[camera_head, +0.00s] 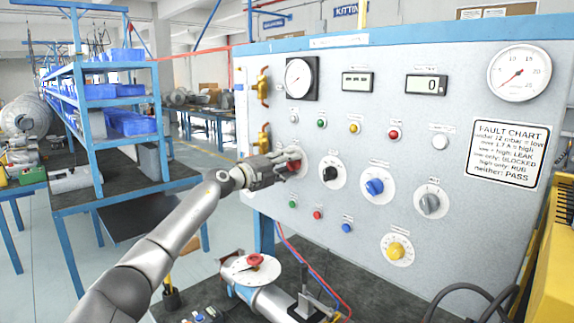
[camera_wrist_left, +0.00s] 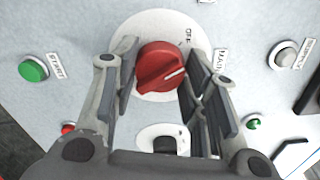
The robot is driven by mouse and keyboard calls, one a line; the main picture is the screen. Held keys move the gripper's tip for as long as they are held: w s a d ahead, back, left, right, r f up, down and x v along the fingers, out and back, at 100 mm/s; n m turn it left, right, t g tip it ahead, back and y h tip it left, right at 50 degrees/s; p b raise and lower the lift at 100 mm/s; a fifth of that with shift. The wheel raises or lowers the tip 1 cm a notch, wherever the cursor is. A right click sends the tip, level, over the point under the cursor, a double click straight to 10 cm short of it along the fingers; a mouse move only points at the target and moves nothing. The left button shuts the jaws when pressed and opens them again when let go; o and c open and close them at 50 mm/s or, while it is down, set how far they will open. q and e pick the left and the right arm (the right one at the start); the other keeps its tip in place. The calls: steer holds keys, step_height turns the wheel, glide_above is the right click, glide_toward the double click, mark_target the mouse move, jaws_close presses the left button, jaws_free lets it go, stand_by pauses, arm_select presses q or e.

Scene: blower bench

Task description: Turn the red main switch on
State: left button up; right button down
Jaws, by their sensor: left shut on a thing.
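The red main switch (camera_head: 294,167) is a round knob on a white dial plate at the left of the grey panel, partly hidden by my gripper in the head view. In the left wrist view the red knob (camera_wrist_left: 158,70) shows clearly, with OFF and MAIN lettering beside it. Its white pointer line lies toward the MAIN label, turned away from the OFF lettering. My left gripper (camera_head: 290,158) reaches it from the left. In the left wrist view its fingers (camera_wrist_left: 163,62) are on both sides of the knob, shut on it. My right gripper is not in view.
A black knob (camera_head: 332,173), a blue knob (camera_head: 374,187) and a grey knob (camera_head: 430,202) sit to the right on the panel. Small buttons, gauges and a fault chart (camera_head: 507,152) surround them. A blower with a red-topped flange (camera_head: 247,268) stands on the bench below.

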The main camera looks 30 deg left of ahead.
arm_select(q)
steer(key=m, duration=0.3)
steer(key=shift+f+m, duration=0.1)
steer(key=shift+m, duration=0.3)
steer(key=m+b, duration=0.1)
steer(key=m, duration=0.2)
steer(key=shift+m, duration=0.3)
steer(key=m+b, duration=0.1)
steer(key=m, duration=0.2)
steer(key=shift+f+m+b, duration=0.1)
steer(key=shift+m+b, duration=0.2)
steer(key=shift+b, duration=0.1)
steer(key=shift+m+b, duration=0.65)
steer(key=shift+m, duration=1.25)
steer(key=o, duration=1)
